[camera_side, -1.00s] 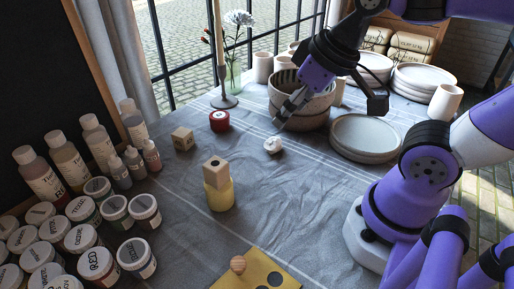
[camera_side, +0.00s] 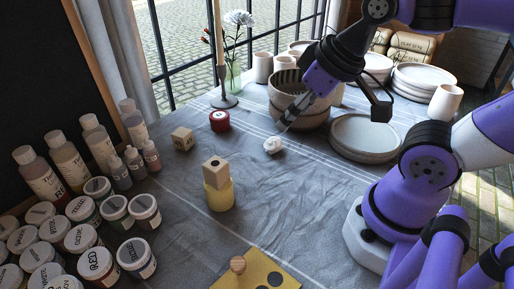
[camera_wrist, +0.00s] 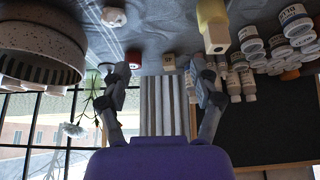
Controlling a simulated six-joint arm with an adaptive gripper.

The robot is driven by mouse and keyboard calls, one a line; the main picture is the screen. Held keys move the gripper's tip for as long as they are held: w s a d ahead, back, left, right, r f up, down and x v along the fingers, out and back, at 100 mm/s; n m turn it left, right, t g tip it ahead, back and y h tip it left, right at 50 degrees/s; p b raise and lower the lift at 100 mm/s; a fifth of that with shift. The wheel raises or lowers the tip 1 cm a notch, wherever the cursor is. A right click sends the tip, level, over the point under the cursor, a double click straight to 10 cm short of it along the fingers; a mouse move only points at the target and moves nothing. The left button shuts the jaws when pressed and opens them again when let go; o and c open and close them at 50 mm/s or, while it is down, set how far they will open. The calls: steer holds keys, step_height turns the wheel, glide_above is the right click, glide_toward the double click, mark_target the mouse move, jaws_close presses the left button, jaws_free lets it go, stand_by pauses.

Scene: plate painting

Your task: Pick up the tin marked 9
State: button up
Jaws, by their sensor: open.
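Three small tins stand on the cloth-covered table, and I cannot read a 9 on any of them. A red tin (camera_side: 219,121) with a pale mark on its lid stands left of the bowls; it shows small in the wrist view (camera_wrist: 134,65). A white tin (camera_side: 273,146) stands nearer the middle; it also shows in the wrist view (camera_wrist: 113,17). A yellow tin (camera_side: 220,197) has a wooden cube (camera_side: 215,172) on top. My gripper (camera_side: 284,126) is open and empty, above and slightly right of the white tin. Its two fingers (camera_wrist: 160,85) are apart in the wrist view.
Stacked bowls (camera_side: 300,108) stand close beside my gripper, with a plate (camera_side: 365,139) to their right. A candlestick (camera_side: 224,100) stands behind the red tin. A wooden block (camera_side: 183,139) and several paint jars (camera_side: 137,257) are at left.

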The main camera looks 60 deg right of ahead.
steer(key=o, duration=0.5)
steer(key=shift+c, duration=0.2)
